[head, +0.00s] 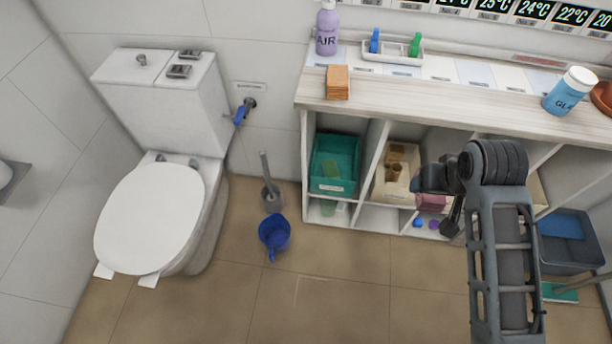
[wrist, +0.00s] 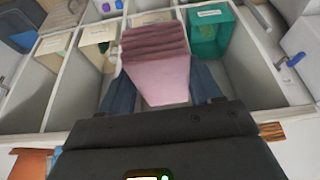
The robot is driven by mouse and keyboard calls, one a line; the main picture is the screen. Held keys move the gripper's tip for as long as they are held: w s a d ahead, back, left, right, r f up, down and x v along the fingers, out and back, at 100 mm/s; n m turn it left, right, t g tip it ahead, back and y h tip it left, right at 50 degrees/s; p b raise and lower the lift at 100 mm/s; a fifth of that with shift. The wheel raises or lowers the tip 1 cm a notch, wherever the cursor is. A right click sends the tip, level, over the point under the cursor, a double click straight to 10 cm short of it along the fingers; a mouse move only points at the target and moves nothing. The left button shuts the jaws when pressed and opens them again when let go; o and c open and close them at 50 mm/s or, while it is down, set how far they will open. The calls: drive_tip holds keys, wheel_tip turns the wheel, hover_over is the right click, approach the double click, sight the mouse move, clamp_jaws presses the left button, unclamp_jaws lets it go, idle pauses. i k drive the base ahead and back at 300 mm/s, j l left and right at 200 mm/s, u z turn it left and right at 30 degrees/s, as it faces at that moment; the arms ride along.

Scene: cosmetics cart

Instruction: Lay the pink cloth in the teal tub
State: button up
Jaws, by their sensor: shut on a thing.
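The pink cloth (wrist: 158,75) is a folded stack held between my gripper's two dark fingers in the wrist view. It also shows partly, behind my arm, in the head view (head: 432,202). My gripper (wrist: 160,97) is shut on it, in front of the cubby shelf and right of the teal tub. The teal tub (head: 338,147) sits in the left cubby of the shelf, with a light green item inside. In the wrist view the tub (wrist: 223,38) is at the upper right, apart from the cloth.
A cream bin (head: 381,190) with brown items stands in the cubby right of the teal tub, past a white divider. The countertop holds a purple bottle (head: 327,30), orange-brown stack (head: 337,83) and blue jar (head: 568,92). A blue dipper (head: 274,233) and toilet (head: 155,190) are left.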

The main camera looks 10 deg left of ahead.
sight(337, 167)
drive_tip(key=i+l+u, duration=0.1)
drive_tip(key=u, duration=0.25)
drive_tip(key=i+l+u, duration=0.45)
drive_tip(key=u, duration=0.3)
drive_tip(key=i+l, duration=0.15)
drive_tip(key=l, duration=0.15)
